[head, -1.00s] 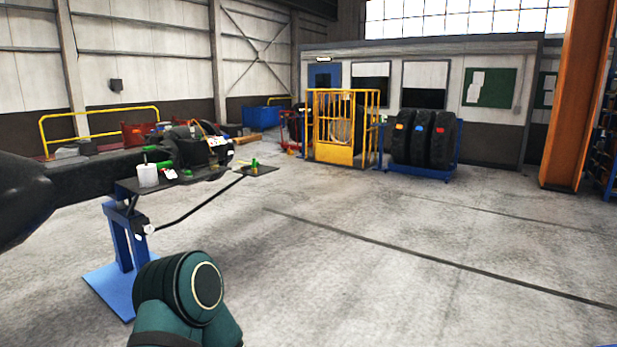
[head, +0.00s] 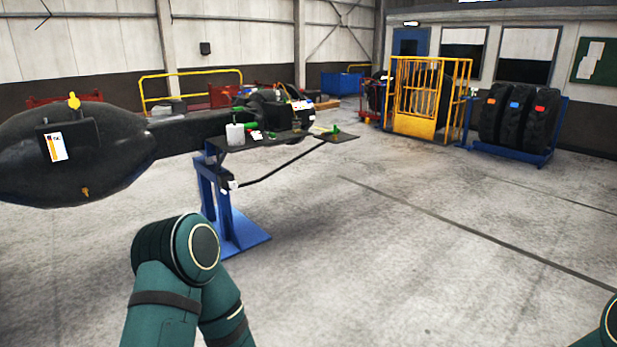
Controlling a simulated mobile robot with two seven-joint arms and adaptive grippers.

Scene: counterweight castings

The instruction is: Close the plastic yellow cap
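A small yellow piece (head: 73,101), which looks like the yellow cap, stands up on top of the large black casting (head: 115,125) at the left in the head view. It is too small to tell whether it is open or closed. A smaller orange-yellow fitting (head: 85,192) sits low on the same casting. A dark plate with a white and orange label (head: 57,147) is on the casting between them. Links of my arms show at the bottom, but neither gripper is in view.
A blue stand (head: 225,205) with a dark shelf (head: 265,142) stands right of the casting, bearing a white container (head: 235,134) and small green items. A yellow cage (head: 425,95) and a tyre rack (head: 530,150) stand farther back. The floor at centre and right is clear.

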